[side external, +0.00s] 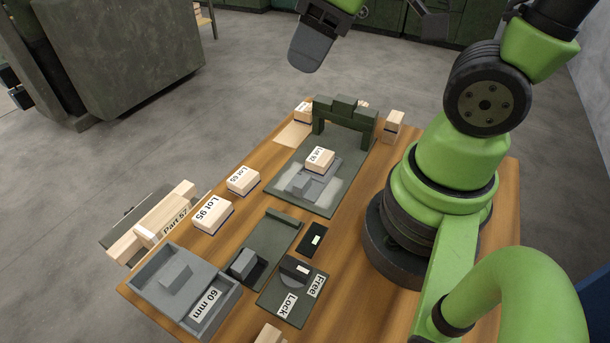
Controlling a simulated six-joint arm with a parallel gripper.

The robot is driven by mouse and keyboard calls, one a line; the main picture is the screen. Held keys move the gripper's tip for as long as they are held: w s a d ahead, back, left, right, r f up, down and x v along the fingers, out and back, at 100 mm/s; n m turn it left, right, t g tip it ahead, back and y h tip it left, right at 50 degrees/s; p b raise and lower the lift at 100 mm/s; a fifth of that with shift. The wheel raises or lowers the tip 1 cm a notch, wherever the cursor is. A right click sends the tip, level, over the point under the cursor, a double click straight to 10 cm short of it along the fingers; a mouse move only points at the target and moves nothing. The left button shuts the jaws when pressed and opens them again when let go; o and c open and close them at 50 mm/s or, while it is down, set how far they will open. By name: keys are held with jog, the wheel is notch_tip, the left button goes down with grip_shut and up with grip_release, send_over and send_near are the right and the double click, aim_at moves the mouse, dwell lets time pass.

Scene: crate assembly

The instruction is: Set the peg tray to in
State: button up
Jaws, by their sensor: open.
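No label names the peg tray. A grey tray-like box (228,308) at the lower left holds a raised grey block and a "60 mm" label. A dark green channel (275,233) beside it has a grey block (243,263) at its near end. A grey stepped plate (298,185) lies on a green base in front of a dark green arch (345,112), with a "Lot 92" block (320,158) on it. My gripper (308,66) is high at the top, beyond the table and apart from everything. It is seen side-on, so its finger gap is hidden.
"Lot 65" (243,180) and "Lot 95" (213,215) blocks lie along the left edge. A "Part 57" wooden piece (160,225) is at the left. A Free/Lock panel (285,300) and a small dark plate (312,239) lie centre front. Bare wood shows between them.

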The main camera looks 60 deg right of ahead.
notch_tip(320, 180, down, 9)
jog(key=w+d+n+g, duration=0.1)
jog(key=w+n+g, duration=0.2)
jog(key=n, duration=0.6)
jog(key=n+g+h, duration=0.1)
jog(key=n+g, duration=0.1)
jog(key=n, duration=0.4)
send_over(303, 180)
notch_tip(303, 180, down, 6)
jog(key=shift+f, duration=0.4)
notch_tip(303, 180, down, 9)
grip_shut()
